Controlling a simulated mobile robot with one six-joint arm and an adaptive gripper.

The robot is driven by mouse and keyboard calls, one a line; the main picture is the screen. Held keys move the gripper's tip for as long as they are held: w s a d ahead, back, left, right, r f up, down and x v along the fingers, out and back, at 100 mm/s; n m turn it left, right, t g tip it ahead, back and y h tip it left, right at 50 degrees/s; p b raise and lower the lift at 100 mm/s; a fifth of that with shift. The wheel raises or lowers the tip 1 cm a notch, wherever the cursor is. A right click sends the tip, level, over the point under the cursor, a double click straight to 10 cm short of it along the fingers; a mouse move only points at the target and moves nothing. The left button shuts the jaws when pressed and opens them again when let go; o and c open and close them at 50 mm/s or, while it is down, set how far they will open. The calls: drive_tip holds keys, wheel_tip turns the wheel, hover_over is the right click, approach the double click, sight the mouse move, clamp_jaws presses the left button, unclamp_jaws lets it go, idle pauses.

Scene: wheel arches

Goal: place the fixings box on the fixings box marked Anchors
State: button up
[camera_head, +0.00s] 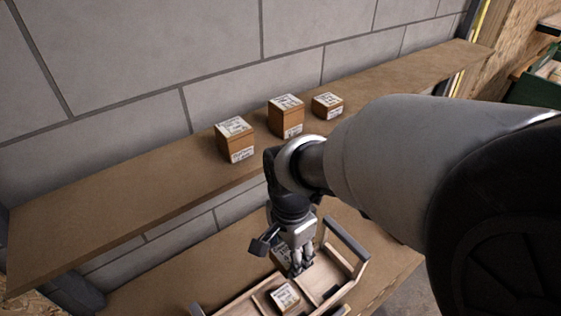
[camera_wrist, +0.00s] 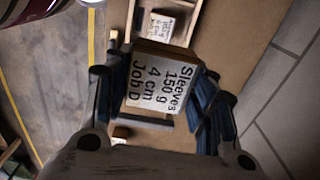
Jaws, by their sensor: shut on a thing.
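My gripper (camera_head: 297,262) is over the wooden carrier in the head view. In the wrist view my gripper (camera_wrist: 160,92) is shut on a fixings box (camera_wrist: 160,88), its label reading "Sleeves 150 g 4 cm Job D". In the head view the held box (camera_head: 281,254) is partly hidden by my fingers. Three cardboard boxes with white labels stand apart on the upper shelf: a left one (camera_head: 235,140), a middle one (camera_head: 286,117) and a smaller right one (camera_head: 327,106). Their print is too small to read, so I cannot tell which is marked Anchors.
The wooden carrier (camera_head: 240,303) stands on the lower board and holds another labelled box (camera_head: 284,298). The upper shelf (camera_head: 110,217) is clear left of the boxes. A block wall (camera_head: 110,50) rises behind it. My arm hides part of the shelf's right side.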

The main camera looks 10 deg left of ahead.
sight(285, 296)
drive_tip(key=f+b, duration=0.2)
drive_tip(key=f, duration=0.4)
drive_tip(key=f+b, duration=0.2)
drive_tip(key=f, duration=0.5)
drive_tip(key=f+b, duration=0.2)
drive_tip(key=f, duration=0.5)
drive_tip(key=shift+s+a+b, duration=0.2)
drive_tip(key=shift+s+b, duration=0.05)
drive_tip(key=shift+b, duration=0.05)
drive_tip(key=shift+f, duration=0.15)
drive_tip(key=o, duration=1.1)
drive_tip(key=d+r+n+t+p, duration=0.1)
drive_tip(key=d+r+p, duration=0.15)
drive_tip(key=r, duration=0.75)
drive_tip(key=d+r+n+p, duration=0.1)
drive_tip(key=d+r+p, duration=0.15)
drive_tip(key=r, duration=0.65)
drive_tip(key=s+d+r+n+t, duration=0.1)
drive_tip(key=s+d+r+n, duration=0.1)
drive_tip(key=d, duration=0.3)
drive_tip(key=s+d+r+n+t, duration=0.1)
drive_tip(key=s+d+r+n, duration=0.1)
drive_tip(key=s+d+r, duration=0.2)
drive_tip(key=s+d+r+n+t+b, duration=0.1)
drive_tip(key=s+d+r+n, duration=0.1)
drive_tip(key=d+r, duration=0.3)
drive_tip(key=shift+s+d+t, duration=0.3)
drive_tip(key=shift+s+d, duration=0.3)
drive_tip(key=shift+d, duration=0.15)
